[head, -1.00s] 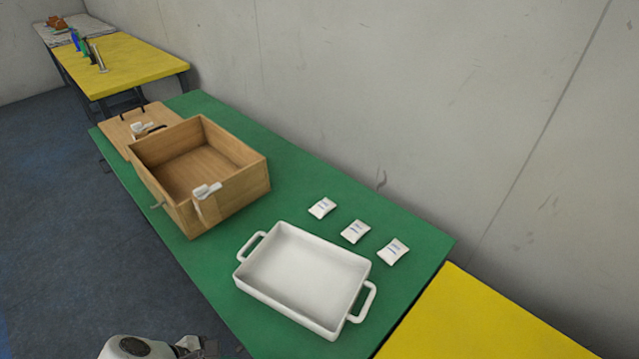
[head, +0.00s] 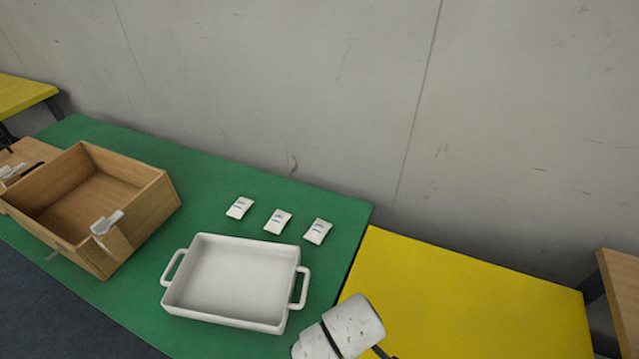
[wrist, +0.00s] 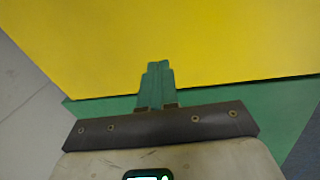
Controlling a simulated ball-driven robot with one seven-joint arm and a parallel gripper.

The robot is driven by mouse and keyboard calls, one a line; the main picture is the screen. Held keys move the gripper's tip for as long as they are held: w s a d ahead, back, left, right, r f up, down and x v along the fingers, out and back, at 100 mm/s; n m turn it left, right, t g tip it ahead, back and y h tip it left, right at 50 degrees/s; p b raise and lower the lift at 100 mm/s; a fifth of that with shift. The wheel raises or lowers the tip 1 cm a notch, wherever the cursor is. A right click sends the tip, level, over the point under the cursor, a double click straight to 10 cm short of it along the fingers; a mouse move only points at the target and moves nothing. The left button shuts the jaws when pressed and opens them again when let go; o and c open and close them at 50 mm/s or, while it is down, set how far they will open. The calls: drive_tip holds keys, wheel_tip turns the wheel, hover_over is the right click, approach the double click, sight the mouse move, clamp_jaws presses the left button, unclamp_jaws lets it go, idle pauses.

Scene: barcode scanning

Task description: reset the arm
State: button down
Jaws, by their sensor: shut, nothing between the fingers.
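My gripper (wrist: 157,84) shows in the wrist view with its green fingers together and nothing between them. It points over the yellow table (wrist: 150,35), with a strip of the green table (wrist: 290,92) behind the fingers. In the head view, a pale part of my arm shows at the bottom, right of the white tray, over the border of the green and yellow tables; the fingers are not visible there.
The green table (head: 200,170) bears an empty white two-handled tray (head: 235,278), three small white packets (head: 277,221) and an open wooden box (head: 140,225) with a white scanner-like device (head: 106,223) at its corner. The yellow table (head: 470,300) is clear. A wooden piece (head: 620,285) stands far right.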

drive_tip(key=s+d+r+m+t+y, duration=0.1)
drive_tip(key=s+d+r+m, duration=0.4)
drive_tip(key=d, duration=0.4)
drive_tip(key=s+d+r+m+t+y, duration=0.1)
drive_tip(key=s+d+r+m, duration=0.4)
drive_tip(key=d, duration=0.5)
drive_tip(key=s+f+m+g, duration=0.1)
drive_tip(key=s+f+g, duration=0.2)
drive_tip(key=s+f, duration=0.4)
drive_tip(key=s, duration=0.3)
drive_tip(key=shift+s+d+f+m+g+h, duration=0.15)
drive_tip(key=shift+s+d+m+g+h, duration=0.15)
drive_tip(key=shift+s+d+g, duration=0.1)
